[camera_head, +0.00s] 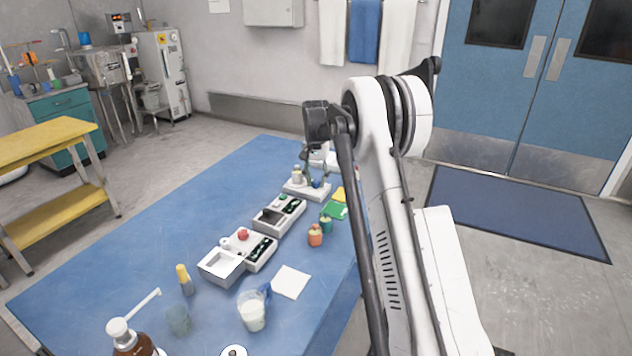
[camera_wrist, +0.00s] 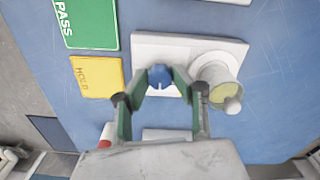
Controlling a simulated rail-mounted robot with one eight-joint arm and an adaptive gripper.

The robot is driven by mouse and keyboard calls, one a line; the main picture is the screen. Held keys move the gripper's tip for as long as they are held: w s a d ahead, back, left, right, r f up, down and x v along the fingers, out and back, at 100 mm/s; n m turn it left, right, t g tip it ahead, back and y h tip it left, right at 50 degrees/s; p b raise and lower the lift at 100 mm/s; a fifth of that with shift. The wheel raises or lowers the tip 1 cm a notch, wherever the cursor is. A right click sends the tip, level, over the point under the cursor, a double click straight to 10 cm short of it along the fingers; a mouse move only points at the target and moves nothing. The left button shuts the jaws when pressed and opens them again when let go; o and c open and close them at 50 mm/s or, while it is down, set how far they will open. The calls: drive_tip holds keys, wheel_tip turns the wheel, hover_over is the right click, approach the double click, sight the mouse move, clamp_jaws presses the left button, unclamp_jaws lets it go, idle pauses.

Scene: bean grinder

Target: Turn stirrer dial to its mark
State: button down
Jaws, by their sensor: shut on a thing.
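The stirrer (camera_wrist: 196,45) is a white flat unit on the blue bench. It also shows in the head view (camera_head: 302,192) near the far end of the bench. Its blue dial (camera_wrist: 159,76) sits between the fingertips of my gripper (camera_wrist: 160,80), which is shut on it from both sides. The dial shows blue in the head view (camera_head: 316,184). A pale vessel with a yellowish-green top (camera_wrist: 222,85) stands on the stirrer, just right of my right finger. The dial's mark cannot be made out, and my fingers hide part of the stirrer's front.
A green PASS card (camera_wrist: 90,22) and a yellow HOLD card (camera_wrist: 97,83) lie left of the stirrer. Control boxes (camera_head: 279,213), small orange (camera_head: 315,236) and green (camera_head: 326,224) containers, and a glass beaker (camera_head: 252,311) stand nearer on the bench. The bench's left side (camera_head: 150,245) is clear.

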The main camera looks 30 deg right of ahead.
sight(316, 181)
idle(0.3)
drive_tip(key=c, duration=1.5)
unclamp_jaws()
drive_tip(key=shift+o, duration=0.2)
wheel_tip(316, 181, up, 12)
